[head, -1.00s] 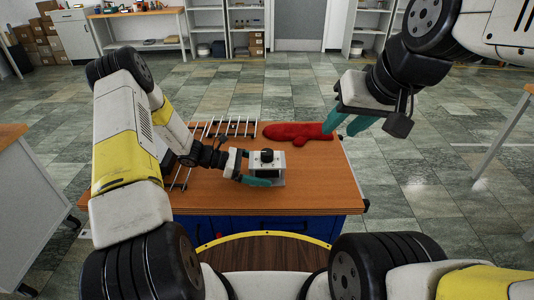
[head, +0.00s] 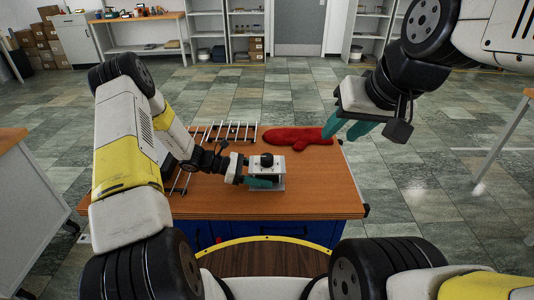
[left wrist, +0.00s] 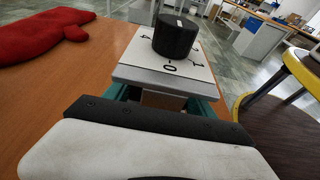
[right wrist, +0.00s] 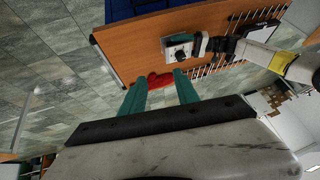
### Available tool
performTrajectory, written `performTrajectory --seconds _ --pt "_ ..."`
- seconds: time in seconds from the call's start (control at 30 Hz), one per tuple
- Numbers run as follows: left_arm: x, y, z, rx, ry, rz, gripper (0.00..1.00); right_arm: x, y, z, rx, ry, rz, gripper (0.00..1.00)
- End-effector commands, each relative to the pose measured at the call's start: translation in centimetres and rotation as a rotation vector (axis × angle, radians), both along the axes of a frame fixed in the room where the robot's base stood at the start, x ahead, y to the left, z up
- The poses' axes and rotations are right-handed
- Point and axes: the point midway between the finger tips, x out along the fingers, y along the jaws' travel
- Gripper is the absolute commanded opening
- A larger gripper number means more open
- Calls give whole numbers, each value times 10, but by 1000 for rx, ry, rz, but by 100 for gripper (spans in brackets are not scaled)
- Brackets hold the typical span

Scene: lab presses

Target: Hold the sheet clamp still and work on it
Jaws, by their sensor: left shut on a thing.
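The sheet clamp (head: 267,170) is a small pale box with a black knob on top, standing on the wooden table. In the left wrist view its white marked top plate (left wrist: 165,66) and black knob (left wrist: 176,36) fill the upper middle. My left gripper (head: 262,182) is shut on the clamp's sides; the teal fingers show on both sides below the top plate. My right gripper (head: 352,124) is raised above and right of the table, its two teal fingers apart with nothing between them. In the right wrist view the clamp (right wrist: 180,47) lies beyond these fingers (right wrist: 160,92).
A red mitt (head: 297,137) lies at the table's back right. The bare table top (head: 325,195) is free to the right of the clamp. Shelves stand far behind.

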Motion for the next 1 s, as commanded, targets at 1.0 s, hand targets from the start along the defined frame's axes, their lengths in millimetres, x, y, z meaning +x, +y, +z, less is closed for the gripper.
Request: performTrajectory --seconds 1.0 --pt "0 0 0 1 -1 1 41 189 99 -59 -218 418 137 59"
